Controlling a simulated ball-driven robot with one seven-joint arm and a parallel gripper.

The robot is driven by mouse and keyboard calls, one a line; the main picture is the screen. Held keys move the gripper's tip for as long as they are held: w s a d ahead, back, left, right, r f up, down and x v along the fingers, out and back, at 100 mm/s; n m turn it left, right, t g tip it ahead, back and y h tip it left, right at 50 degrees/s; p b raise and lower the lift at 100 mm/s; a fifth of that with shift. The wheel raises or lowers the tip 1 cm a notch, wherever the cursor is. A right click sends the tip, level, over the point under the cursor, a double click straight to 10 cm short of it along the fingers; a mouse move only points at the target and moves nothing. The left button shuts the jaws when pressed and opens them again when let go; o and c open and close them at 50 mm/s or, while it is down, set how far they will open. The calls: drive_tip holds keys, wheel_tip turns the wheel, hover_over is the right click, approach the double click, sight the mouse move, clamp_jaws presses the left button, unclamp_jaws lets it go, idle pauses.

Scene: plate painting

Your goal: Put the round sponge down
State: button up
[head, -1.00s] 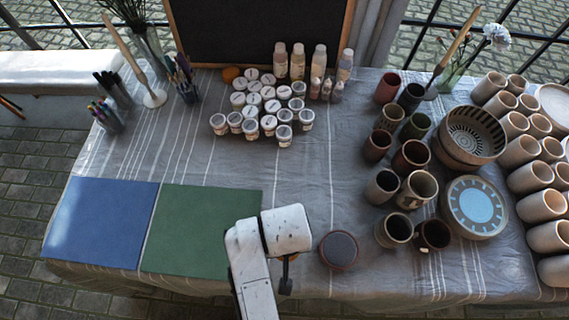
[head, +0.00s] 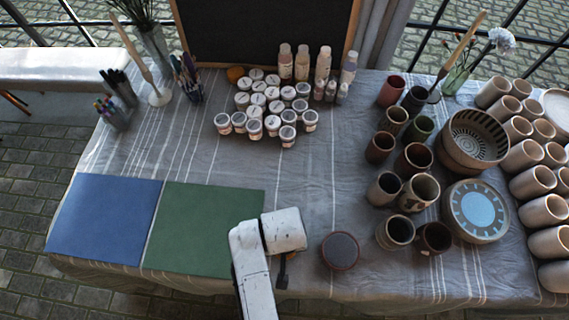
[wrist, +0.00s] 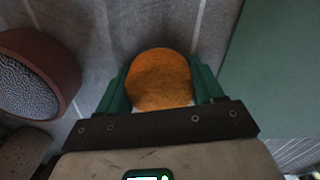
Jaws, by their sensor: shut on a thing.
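The round sponge (wrist: 160,80) is orange-brown and sits between the two green fingers of my gripper (wrist: 159,88) in the wrist view. My gripper is shut on it. In the head view my gripper (head: 282,274) is a small dark shape below my white arm, over the front of the table, just right of the green mat (head: 205,230). The sponge is not visible in the head view. The gap between sponge and cloth cannot be told.
A round dark-topped brown dish (head: 340,250) stands close right of my gripper; it shows at left in the wrist view (wrist: 30,75). Several cups (head: 396,230) stand farther right. A blue mat (head: 104,220) lies left. Grey striped cloth (head: 330,190) is bare beyond the dish.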

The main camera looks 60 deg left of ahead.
drive_tip(key=shift+s+d+f, duration=0.1)
drive_tip(key=shift+d+f, duration=0.15)
drive_tip(key=shift+f, duration=0.35)
drive_tip(key=o, duration=1.4)
drive_tip(key=shift+s+f, duration=0.15)
drive_tip(key=shift+f, duration=0.05)
drive_tip(key=r, duration=1.4)
drive_tip(key=shift+w+a+p, duration=0.25)
drive_tip(key=shift+p, duration=0.1)
